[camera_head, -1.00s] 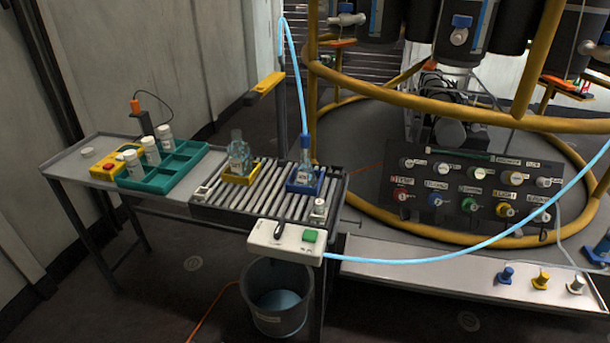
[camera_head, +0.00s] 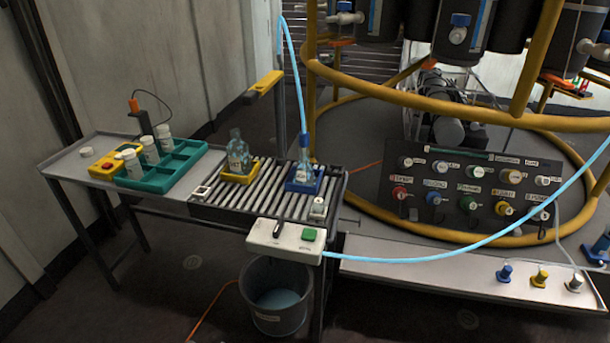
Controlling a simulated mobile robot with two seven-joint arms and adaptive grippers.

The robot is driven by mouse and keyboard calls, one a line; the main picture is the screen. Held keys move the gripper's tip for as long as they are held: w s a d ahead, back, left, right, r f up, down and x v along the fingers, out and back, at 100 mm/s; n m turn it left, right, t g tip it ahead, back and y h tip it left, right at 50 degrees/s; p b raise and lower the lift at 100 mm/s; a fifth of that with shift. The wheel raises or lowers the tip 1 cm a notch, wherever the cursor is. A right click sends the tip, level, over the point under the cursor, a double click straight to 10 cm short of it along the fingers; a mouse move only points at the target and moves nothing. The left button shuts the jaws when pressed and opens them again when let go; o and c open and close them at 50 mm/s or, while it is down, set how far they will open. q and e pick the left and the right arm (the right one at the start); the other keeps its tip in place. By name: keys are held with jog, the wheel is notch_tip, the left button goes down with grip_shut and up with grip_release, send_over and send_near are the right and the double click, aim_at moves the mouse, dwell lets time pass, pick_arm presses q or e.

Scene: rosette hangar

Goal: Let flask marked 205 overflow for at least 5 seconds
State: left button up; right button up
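One clear glass flask (camera_head: 238,156) stands upright in a yellow holder (camera_head: 238,178) on the slatted rack. A second clear flask (camera_head: 304,172) stands upright in a blue holder (camera_head: 304,187) to its right, with a light-blue hose (camera_head: 299,85) coming down to a blue piece at its neck. The flask labels are too small to read, so I cannot tell which is 205. I cannot make out liquid running over either flask. Neither of my grippers is in view.
A white control box (camera_head: 286,242) with a green button and a lever is on the rack's front edge. A grey bucket (camera_head: 264,322) holding bluish liquid stands below. A green tray (camera_head: 166,166) with white-capped bottles is at left, a valve panel (camera_head: 470,190) at right.

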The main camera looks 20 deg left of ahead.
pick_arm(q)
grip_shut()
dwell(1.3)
